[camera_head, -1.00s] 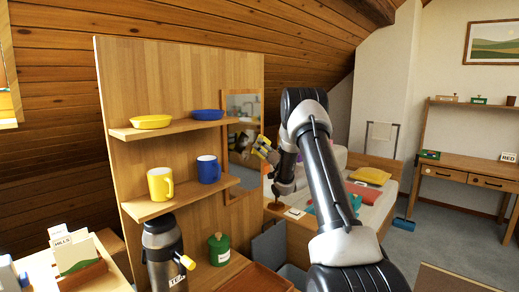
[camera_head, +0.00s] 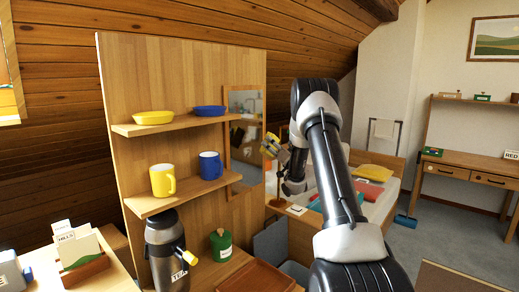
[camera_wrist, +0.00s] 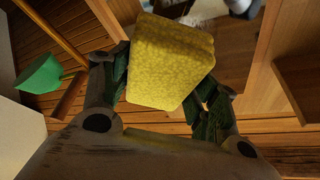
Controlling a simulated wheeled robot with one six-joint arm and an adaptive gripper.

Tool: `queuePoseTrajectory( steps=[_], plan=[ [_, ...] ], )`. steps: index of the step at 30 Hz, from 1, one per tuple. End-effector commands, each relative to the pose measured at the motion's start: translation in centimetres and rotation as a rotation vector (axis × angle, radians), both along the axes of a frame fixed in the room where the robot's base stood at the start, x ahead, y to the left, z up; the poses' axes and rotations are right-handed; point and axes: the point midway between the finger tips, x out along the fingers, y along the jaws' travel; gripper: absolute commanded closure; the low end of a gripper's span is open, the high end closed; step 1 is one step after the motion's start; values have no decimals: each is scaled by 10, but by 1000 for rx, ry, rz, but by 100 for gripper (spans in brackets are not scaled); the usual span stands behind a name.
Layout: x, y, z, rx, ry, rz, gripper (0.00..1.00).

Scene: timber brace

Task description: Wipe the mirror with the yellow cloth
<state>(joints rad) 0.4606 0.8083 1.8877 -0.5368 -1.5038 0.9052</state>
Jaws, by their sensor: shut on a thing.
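The yellow cloth (camera_wrist: 170,62) is a thick, rough-textured pad, held between the green-padded fingers of my gripper (camera_wrist: 165,92) in the wrist view. My gripper (camera_head: 274,149) shows small in the head view, shut on the cloth (camera_head: 269,146). The mirror (camera_head: 243,128) is a tall, narrow pane in a wooden frame, upright on the wooden panel right of the shelves. The cloth appears just right of the mirror and apart from it. Part of the mirror (camera_wrist: 205,10) shows behind the cloth at the top of the wrist view.
Shelves left of the mirror hold a yellow bowl (camera_head: 153,118), blue bowl (camera_head: 209,111), yellow mug (camera_head: 162,180) and blue mug (camera_head: 210,166). A flask (camera_head: 165,250) and green canister (camera_head: 221,245) stand below.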

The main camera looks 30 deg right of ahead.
Motion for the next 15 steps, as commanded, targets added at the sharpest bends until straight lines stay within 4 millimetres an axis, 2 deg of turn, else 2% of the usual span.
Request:
queuePoseTrajectory(
  steps=[2,9,12,15],
  plan=[
    [-2,6,-3,1,0,2,64],
    [-25,51,-26,3,1,4,64],
    [-28,59,-30,0,-1,-1,64],
    [-24,62,-30,-1,-2,0,64]
  ],
)
